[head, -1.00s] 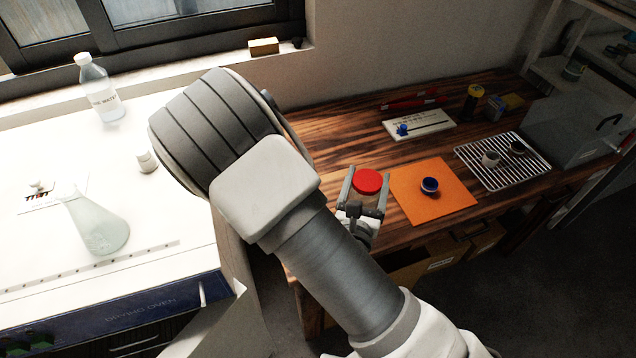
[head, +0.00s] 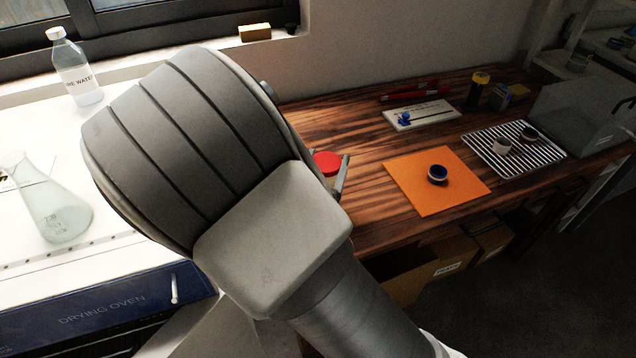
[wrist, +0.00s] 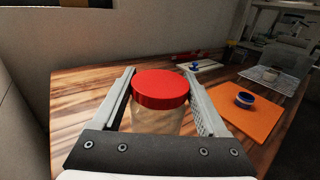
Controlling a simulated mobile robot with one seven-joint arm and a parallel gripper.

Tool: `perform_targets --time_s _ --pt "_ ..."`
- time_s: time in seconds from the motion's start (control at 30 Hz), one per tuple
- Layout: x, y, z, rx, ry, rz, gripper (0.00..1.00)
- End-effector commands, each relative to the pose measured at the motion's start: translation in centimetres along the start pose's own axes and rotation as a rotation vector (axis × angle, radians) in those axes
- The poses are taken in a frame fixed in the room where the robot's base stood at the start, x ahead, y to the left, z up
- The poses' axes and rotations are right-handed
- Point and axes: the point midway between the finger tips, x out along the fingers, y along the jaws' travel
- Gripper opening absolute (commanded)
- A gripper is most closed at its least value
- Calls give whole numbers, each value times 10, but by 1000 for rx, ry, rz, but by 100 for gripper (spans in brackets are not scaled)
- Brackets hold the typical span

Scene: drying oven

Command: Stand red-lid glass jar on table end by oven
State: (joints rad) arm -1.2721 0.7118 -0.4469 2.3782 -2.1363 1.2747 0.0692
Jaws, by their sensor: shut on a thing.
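The red-lid glass jar (wrist: 160,92) is upright between the fingers of my gripper (wrist: 162,100) in the wrist view. The gripper is shut on it. In the head view the jar's red lid (head: 328,163) shows just past my arm, which hides most of the gripper and part of the jar. The jar is over the near-left end of the wooden table (head: 345,125), beside the oven. I cannot tell whether its base touches the table. The drying oven (head: 115,310) stands at the left, with a white top.
An orange mat (head: 455,195) with a blue-rimmed round container (head: 437,174) lies right of the jar. Beyond are a wire rack (head: 490,160) and a white board (head: 420,115). A flask (head: 50,205) and water bottle (head: 75,75) stand on the oven. The table's left part looks clear.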

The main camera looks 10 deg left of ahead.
Motion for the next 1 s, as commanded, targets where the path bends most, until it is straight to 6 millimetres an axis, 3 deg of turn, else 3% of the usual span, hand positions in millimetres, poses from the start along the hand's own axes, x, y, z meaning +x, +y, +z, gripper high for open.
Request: perform_targets --time_s 0.17,0.27,0.5,0.9,0.93,1.0 --pt "5 18 -12 0 -1 0 16" --pt "6 19 -17 -2 0 -1 16" --pt "6 19 -51 -3 -2 -1 16" --pt "6 19 -55 0 -2 -1 16" --pt "6 19 -56 0 -1 -1 78" --pt "6 19 -55 0 -1 -1 90"
